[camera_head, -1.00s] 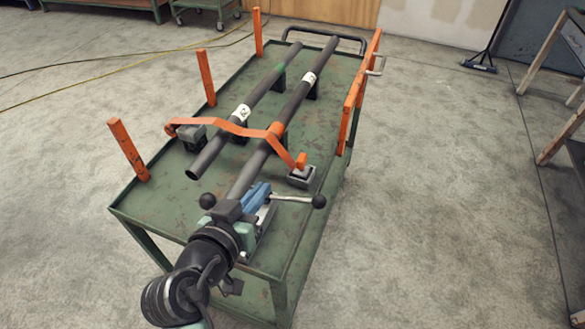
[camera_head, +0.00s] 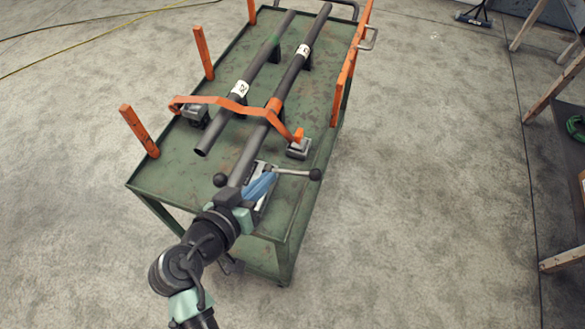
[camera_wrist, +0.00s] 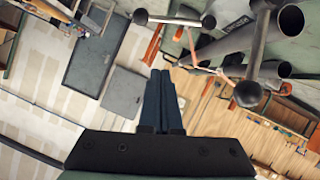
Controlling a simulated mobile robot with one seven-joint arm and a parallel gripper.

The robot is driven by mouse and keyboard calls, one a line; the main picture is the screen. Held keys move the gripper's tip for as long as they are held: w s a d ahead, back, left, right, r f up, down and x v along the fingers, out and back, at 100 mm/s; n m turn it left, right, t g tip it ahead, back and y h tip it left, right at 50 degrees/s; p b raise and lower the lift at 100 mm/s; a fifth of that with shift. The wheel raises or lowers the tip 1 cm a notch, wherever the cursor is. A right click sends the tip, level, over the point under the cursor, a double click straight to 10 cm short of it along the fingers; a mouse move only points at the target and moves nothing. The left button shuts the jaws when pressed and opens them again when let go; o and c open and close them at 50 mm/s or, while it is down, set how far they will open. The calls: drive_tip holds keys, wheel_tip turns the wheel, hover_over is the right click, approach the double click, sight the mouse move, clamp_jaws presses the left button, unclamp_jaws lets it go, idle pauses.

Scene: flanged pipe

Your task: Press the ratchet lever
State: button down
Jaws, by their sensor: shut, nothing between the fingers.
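An orange strap (camera_head: 222,101) crosses the two dark pipes between two grey blocks. At the right block (camera_head: 298,149) an orange lever-like piece (camera_head: 298,134) stands up. I take this for the ratchet lever. In the wrist view my gripper (camera_wrist: 166,74) has its dark fingers together, with nothing between them. In the head view my arm ends at the near end of the long pipe (camera_head: 246,160), short of the orange piece. My fingers there are hard to tell from the blue and grey clamp parts (camera_head: 262,186).
A rod with a black ball knob (camera_head: 315,175) sticks out right of the clamp parts. Another knob (camera_head: 221,180) is left of them. Orange posts (camera_head: 139,131) line the left edge of the green cart (camera_head: 160,178). An orange rail (camera_head: 351,55) runs along its right.

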hover_over(293, 172)
drive_tip(key=a, duration=0.1)
wheel_tip(293, 172, down, 4)
drive_tip(key=shift+s+d+f, duration=0.15)
drive_tip(key=shift+s+f, duration=0.15)
drive_tip(key=shift+f, duration=0.3)
drive_tip(key=shift+s+d+f, duration=0.15)
drive_tip(key=shift+s+f, duration=0.15)
drive_tip(key=shift+f, duration=0.35)
drive_tip(key=shift+s+d+f, duration=0.15)
drive_tip(key=shift+s+f, duration=0.15)
drive_tip(key=shift+f, duration=0.3)
drive_tip(key=shift+d+f+m, duration=0.2)
drive_tip(key=shift+f+m, duration=0.1)
